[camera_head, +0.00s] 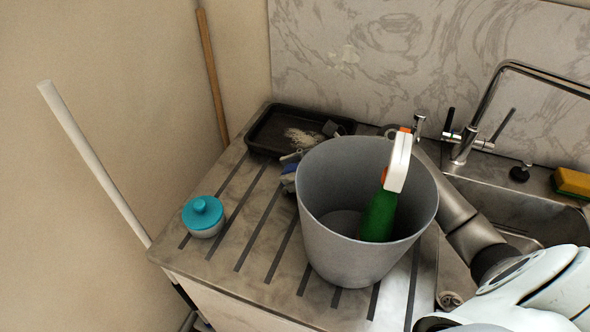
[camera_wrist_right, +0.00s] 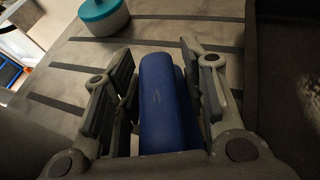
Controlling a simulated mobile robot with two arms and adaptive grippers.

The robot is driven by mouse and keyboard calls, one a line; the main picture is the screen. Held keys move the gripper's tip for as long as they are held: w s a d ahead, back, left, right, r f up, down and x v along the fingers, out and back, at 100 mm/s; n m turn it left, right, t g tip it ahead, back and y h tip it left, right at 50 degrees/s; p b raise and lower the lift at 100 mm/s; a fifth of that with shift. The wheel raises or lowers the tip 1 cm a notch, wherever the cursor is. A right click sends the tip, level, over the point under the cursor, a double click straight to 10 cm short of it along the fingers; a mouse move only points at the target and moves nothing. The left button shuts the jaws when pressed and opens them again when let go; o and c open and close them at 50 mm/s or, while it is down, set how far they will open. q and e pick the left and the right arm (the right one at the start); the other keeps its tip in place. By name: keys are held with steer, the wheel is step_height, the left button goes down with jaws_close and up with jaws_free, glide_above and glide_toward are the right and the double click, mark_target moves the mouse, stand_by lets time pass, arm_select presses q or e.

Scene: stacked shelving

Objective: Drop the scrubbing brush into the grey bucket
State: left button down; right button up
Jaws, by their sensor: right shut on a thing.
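The grey bucket (camera_head: 356,255) stands upright on the ribbed draining board. A green spray bottle (camera_head: 379,216) with a white and orange head stands in it. My right arm reaches in from the right behind the bucket. My right gripper (camera_head: 291,160), partly hidden by the bucket, is at its left back side, outside it. It is shut on a blue thing (camera_head: 287,169), which I take to be the scrubbing brush; in the right wrist view the blue body (camera_wrist_right: 168,105) sits between the fingers. Its bristles cannot be made out. My left gripper is not in view.
A black tray (camera_head: 262,143) with a pale bristly thing (camera_head: 303,137) lies behind the gripper. A teal-lidded pot (camera_head: 203,217) stands on the board at left. The sink, tap (camera_head: 462,146) and yellow sponge (camera_head: 572,183) are at right. The board between pot and bucket is clear.

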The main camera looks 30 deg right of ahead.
steer(key=shift+f+b, duration=0.2)
steer(key=shift+b, duration=0.1)
steer(key=o, duration=1.1)
steer(key=shift+r, duration=0.1)
steer(key=shift+c, duration=0.2)
